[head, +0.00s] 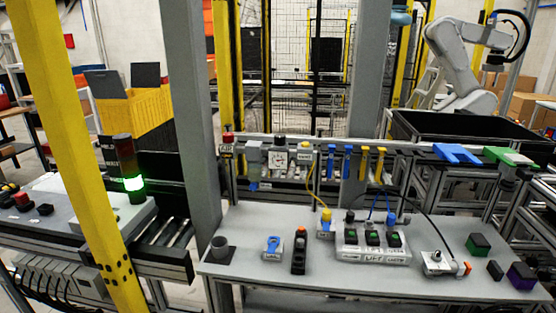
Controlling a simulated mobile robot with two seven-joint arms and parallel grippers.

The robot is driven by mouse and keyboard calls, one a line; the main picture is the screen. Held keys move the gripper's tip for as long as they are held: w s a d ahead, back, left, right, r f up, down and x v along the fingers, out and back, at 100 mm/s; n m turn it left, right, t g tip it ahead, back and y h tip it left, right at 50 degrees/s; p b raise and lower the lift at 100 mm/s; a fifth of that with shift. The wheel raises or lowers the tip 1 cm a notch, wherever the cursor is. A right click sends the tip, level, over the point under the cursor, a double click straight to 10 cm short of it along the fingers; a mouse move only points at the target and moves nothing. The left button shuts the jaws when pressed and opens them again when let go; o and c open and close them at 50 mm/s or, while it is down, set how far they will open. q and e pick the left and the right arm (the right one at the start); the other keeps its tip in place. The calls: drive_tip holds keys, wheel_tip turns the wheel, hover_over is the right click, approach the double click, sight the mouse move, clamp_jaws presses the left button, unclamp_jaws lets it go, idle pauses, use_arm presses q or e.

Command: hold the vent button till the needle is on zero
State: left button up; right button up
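A gauge with a white dial (280,159) stands in the row of air fittings behind the grey table, left of the middle. Its needle is too small to read. A red-topped box (228,145) with a small label stands at the left end of the same row. Neither of my grippers shows in the head view, and nothing is seen touching these fittings.
A yellow post (75,140) and grey post (190,120) stand at left.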

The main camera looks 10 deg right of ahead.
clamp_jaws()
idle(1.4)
